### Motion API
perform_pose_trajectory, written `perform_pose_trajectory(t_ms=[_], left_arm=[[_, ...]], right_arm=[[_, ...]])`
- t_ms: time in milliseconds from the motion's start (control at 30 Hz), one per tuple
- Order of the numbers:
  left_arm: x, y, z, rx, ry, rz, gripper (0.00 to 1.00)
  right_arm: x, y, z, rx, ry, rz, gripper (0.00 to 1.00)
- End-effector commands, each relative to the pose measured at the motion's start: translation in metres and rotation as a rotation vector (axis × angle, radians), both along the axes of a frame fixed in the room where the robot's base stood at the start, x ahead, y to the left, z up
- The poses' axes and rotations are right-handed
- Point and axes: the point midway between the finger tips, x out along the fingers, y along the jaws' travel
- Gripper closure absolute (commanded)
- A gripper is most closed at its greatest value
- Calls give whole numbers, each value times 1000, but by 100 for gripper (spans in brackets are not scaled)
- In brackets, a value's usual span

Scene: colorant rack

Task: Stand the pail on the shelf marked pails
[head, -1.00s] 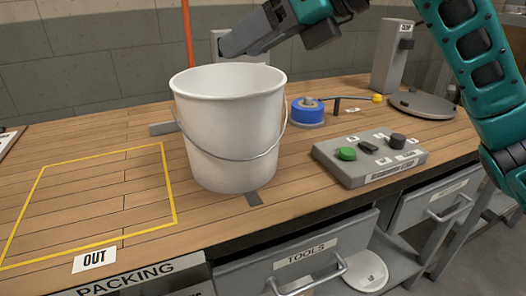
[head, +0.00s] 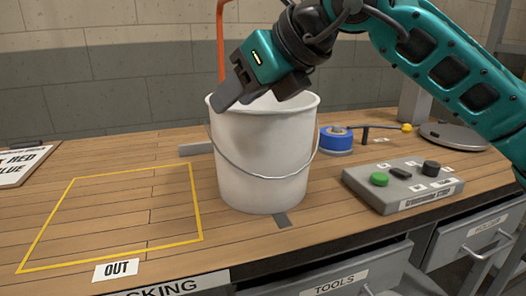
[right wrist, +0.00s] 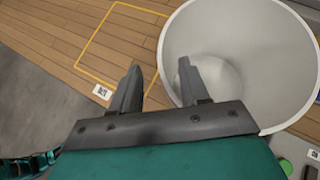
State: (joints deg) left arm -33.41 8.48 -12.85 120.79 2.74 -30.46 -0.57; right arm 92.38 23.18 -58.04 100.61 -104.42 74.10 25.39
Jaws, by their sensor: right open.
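The white pail (head: 262,165) stands upright on the wooden bench, its thin wire handle hanging down across its front. My right gripper (head: 231,97) is at the left part of the pail's rim, pointing down and open. In the right wrist view, the open fingers (right wrist: 159,75) lie either side of the pail's near-left rim. One finger shows over the inside of the pail (right wrist: 240,50), the other outside it. I cannot tell whether either finger touches the wall. The pail looks empty. No shelf marked pails shows. My left gripper is not in view.
A yellow-outlined square (head: 198,215) marked OUT (head: 116,269) lies clear on the bench left of the pail. A grey button box (head: 405,186) and a blue tape roll (head: 336,139) are to the right. Below the bench edge are drawers, one marked TOOLS (head: 335,285).

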Motion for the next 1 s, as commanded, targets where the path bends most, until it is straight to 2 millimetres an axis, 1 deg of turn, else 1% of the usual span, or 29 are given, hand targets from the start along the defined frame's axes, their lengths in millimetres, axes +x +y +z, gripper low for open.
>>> perform_pose_trajectory(t_ms=[133,300,600,1000], left_arm=[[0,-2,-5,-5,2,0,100],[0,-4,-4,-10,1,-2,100],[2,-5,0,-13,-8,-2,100],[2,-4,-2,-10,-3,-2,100]], right_arm=[[11,10,-20,-2,5,2,55],[22,22,-32,0,3,2,55],[25,25,-34,0,0,1,55],[25,25,-34,0,1,1,93]])
